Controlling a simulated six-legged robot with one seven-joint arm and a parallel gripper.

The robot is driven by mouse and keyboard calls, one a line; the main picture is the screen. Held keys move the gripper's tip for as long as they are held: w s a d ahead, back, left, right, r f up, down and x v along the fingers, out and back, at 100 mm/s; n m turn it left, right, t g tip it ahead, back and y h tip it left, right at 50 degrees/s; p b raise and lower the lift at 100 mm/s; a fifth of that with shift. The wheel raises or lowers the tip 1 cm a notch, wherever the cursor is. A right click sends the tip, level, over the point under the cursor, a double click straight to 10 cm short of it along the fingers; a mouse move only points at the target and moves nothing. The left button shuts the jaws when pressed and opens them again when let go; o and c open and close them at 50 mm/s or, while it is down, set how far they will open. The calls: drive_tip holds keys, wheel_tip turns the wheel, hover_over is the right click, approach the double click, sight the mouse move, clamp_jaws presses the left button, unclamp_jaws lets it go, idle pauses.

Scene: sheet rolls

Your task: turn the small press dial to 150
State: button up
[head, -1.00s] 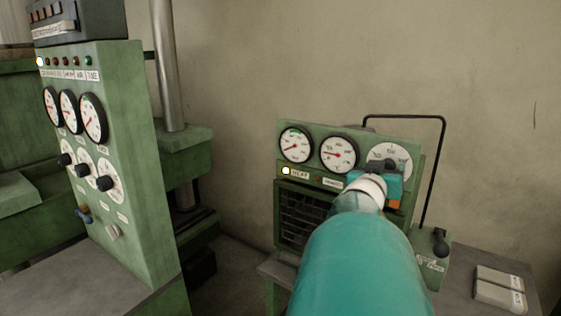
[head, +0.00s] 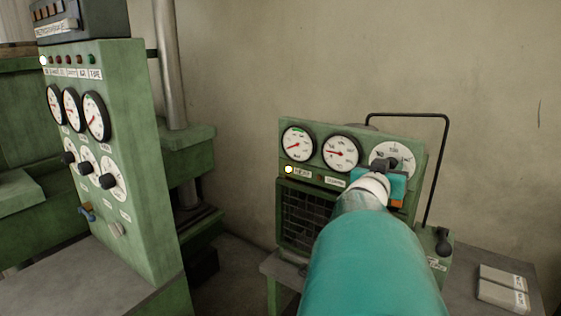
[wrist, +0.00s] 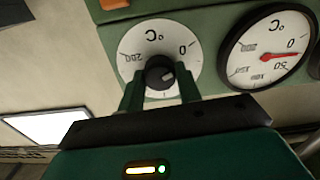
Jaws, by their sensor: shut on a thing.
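The small press (head: 311,180) is a green box on a bench. Its dial has a round white face (head: 405,153) marked in °C and a black knob (wrist: 159,70) at the centre. In the wrist view the dial appears upside down, with 0 and 200 legible. A light mark shows on the knob, but I cannot read its setting exactly. My gripper (wrist: 160,90) is shut on the knob, one finger on each side. In the head view my gripper (head: 383,172) and arm cover the dial's lower part.
Two red-needled gauges, left (head: 298,144) and middle (head: 341,153), sit beside the dial. A black bar handle (head: 437,170) rises at the press's right. A taller green control panel (head: 130,190) with several gauges and knobs stands left. Pale blocks (head: 503,287) lie on the bench at right.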

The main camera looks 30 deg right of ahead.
drive_tip(key=shift+s+f+m, duration=0.1)
drive_tip(key=shift+f+m, duration=0.05)
drive_tip(key=shift+m, duration=8.55)
drive_tip(key=shift+f+m, duration=0.1)
drive_tip(key=shift+m, duration=8.6)
drive_tip(key=o, duration=1)
